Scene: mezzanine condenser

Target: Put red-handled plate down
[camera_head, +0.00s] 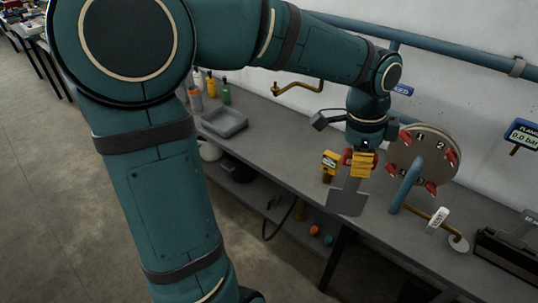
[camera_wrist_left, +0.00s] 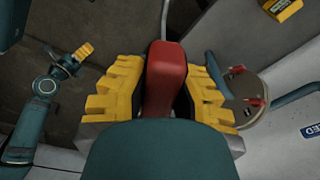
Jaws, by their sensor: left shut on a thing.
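My left gripper (camera_head: 361,165) is shut on the red handle (camera_wrist_left: 166,72) of the plate, which shows between the yellow fingers in the left wrist view. The flat grey plate (camera_head: 346,200) hangs below the fingers in the head view, over the front part of the grey bench (camera_head: 290,140). I cannot tell whether its lower edge touches the bench. My right gripper (camera_wrist_left: 84,52) shows small at the left of the left wrist view, with yellow fingers; whether it is open is unclear.
A round flange (camera_head: 424,150) with red numbered clamps and a blue pipe stands right of the left gripper. A yellow device (camera_head: 329,162) sits left of it. A grey tray (camera_head: 224,121) and bottles (camera_head: 226,92) stand farther left. Bench between tray and yellow device is mostly clear.

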